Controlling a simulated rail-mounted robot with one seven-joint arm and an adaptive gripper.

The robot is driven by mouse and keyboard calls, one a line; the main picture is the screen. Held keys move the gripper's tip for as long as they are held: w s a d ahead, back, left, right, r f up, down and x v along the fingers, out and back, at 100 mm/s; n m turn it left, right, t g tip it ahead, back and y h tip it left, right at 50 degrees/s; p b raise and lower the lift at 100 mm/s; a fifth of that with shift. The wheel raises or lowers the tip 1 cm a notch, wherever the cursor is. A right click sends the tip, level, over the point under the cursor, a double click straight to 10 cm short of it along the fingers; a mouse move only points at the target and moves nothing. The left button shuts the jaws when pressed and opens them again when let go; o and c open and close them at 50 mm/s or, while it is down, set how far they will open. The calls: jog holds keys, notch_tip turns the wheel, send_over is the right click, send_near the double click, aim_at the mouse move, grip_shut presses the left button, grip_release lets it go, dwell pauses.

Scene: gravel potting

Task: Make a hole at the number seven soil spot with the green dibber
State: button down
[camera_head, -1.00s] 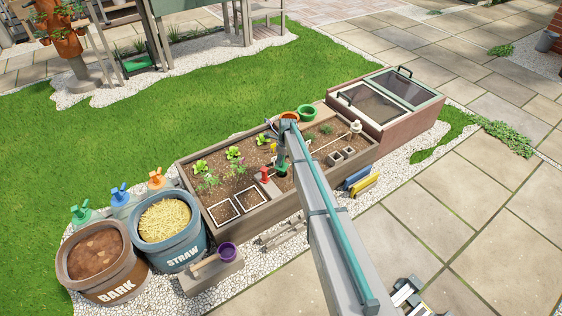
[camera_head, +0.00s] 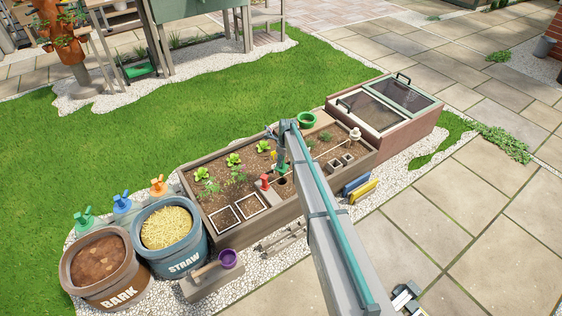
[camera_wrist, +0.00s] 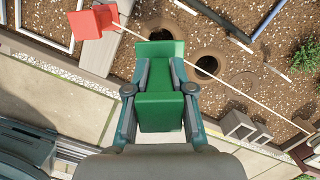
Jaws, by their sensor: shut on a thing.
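The green dibber (camera_wrist: 160,108) has a blocky green top between my fingers. In the wrist view my gripper (camera_wrist: 160,82) is shut on it, with one finger on each side. The dibber's lower part is hidden behind its top. In the head view my gripper (camera_head: 279,150) is over the middle of the soil bed, and the green of the dibber (camera_head: 283,168) shows below it. A dark round hole in the soil (camera_wrist: 208,64) lies just right of the dibber in the wrist view. No number seven is readable, and I cannot tell whether the tip touches soil.
A red-topped tool (camera_wrist: 94,25) stands by the grey strip, with a pale line running past. The wooden planter (camera_head: 225,238) holds lettuces (camera_head: 233,159), white-framed squares and small grey square pots (camera_head: 340,162).

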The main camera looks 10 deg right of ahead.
jog(key=shift+r, duration=0.15)
jog(key=shift+r+p, duration=1.5)
jog(key=shift+r, duration=0.9)
